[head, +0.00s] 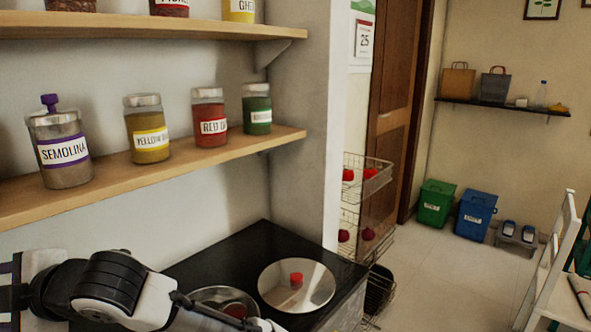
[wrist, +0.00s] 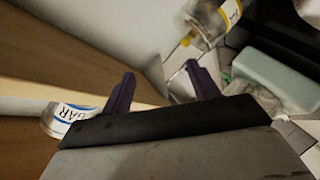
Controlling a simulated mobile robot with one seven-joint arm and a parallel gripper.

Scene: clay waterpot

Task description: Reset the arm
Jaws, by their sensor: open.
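My arm (head: 118,285) crosses the lower left of the head view, in front of the wall and below the lower shelf. Its far end runs down out of the bottom of the picture, and I cannot make out the fingers there. In the wrist view my gripper (wrist: 160,86) shows two dark purple fingers spread well apart. It is open, with nothing between the fingers. A jar with a blue-edged label (wrist: 68,120) lies beyond the left finger, partly cut off by the gripper body. A clear jar with a yellow label (wrist: 207,22) is beyond the right finger.
The lower shelf (head: 240,148) holds several labelled jars above my arm. A pale green block (wrist: 275,75) is right of my fingers.

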